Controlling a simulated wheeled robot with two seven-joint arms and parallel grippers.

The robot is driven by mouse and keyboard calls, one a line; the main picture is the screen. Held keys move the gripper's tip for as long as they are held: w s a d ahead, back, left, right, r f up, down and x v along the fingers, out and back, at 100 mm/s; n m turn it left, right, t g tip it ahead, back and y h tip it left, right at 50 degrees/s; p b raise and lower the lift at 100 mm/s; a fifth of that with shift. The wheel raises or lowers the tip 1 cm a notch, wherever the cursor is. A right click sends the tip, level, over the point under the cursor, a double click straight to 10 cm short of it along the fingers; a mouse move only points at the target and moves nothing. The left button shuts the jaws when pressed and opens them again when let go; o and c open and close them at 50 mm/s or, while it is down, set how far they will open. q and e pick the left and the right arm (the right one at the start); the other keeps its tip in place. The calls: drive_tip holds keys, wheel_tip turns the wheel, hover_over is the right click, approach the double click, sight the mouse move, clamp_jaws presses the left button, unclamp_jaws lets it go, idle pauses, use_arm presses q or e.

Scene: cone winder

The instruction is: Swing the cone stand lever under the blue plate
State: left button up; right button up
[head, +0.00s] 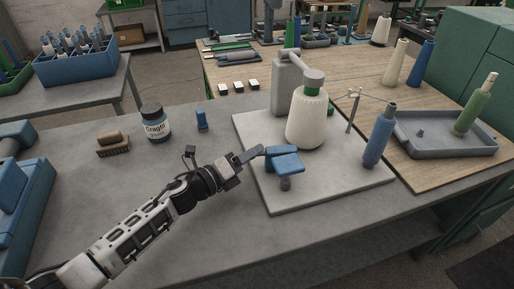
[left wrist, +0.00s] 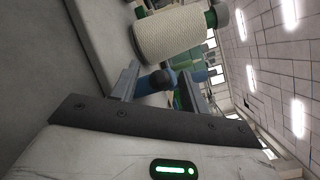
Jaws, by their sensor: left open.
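The blue plate (head: 289,164) sits on a short grey post at the front left of the light grey stand base (head: 340,193). A rounded blue bar (head: 281,150), seemingly the lever, lies right against the plate's far edge; I cannot tell if it passes beneath. My left gripper (head: 255,154) is open just left of the bar's left end. In the left wrist view, a blue rounded piece with a dark end (left wrist: 155,82) shows between the open fingers (left wrist: 160,90); contact is unclear. The white yarn cone (head: 305,122) stands behind. My right gripper is out of view.
A blue cone (head: 378,140) stands at the base's right, by a thin wire guide (head: 352,110). A grey tray (head: 430,145) holds a green cone. A jar (head: 155,124), brush (head: 112,146) and small blue object (head: 201,121) stand left on the bench. The bench front is clear.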

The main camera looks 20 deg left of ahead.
use_arm(q)
drive_tip(key=shift+x, duration=1.35)
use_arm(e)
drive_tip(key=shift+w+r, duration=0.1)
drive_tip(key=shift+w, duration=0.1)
